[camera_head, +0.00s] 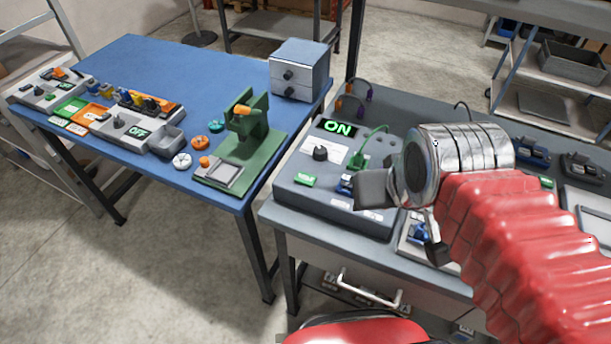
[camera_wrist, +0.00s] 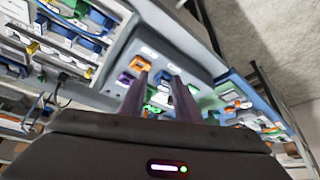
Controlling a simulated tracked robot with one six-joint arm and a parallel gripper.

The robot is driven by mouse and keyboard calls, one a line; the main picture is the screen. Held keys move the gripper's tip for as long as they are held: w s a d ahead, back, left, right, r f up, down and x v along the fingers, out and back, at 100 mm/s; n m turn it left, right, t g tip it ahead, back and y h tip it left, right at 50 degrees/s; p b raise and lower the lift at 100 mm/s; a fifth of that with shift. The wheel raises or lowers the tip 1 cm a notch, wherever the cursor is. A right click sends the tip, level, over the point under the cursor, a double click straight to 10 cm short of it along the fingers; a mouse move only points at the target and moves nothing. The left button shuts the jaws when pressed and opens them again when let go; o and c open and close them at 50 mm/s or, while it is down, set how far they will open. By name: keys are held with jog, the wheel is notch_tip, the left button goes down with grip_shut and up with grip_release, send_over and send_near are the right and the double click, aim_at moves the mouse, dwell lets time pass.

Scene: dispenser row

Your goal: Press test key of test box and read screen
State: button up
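The test box (camera_head: 335,205) is a grey box on the grey bench, with a screen (camera_head: 337,128) that reads ON in green. Its face holds a black knob (camera_head: 320,153), a small green key (camera_head: 306,180) whose lettering is too small to read, a green plug with a cable (camera_head: 358,160) and a blue connector (camera_head: 346,184). My gripper (camera_wrist: 160,75) shows two dark fingers standing apart, with coloured parts of the box seen beyond them and nothing clearly held. In the head view my wrist and gripper are over the box's right side and hide part of it.
A blue table (camera_head: 165,75) to the left bears switch boxes, a green press (camera_head: 245,135) and a grey drawer cabinet (camera_head: 299,70). Cables with purple plugs (camera_head: 369,93) rise behind the test box. Blue and black parts crowd the bench to the right.

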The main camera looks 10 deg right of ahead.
grip_shut()
dwell(1.3)
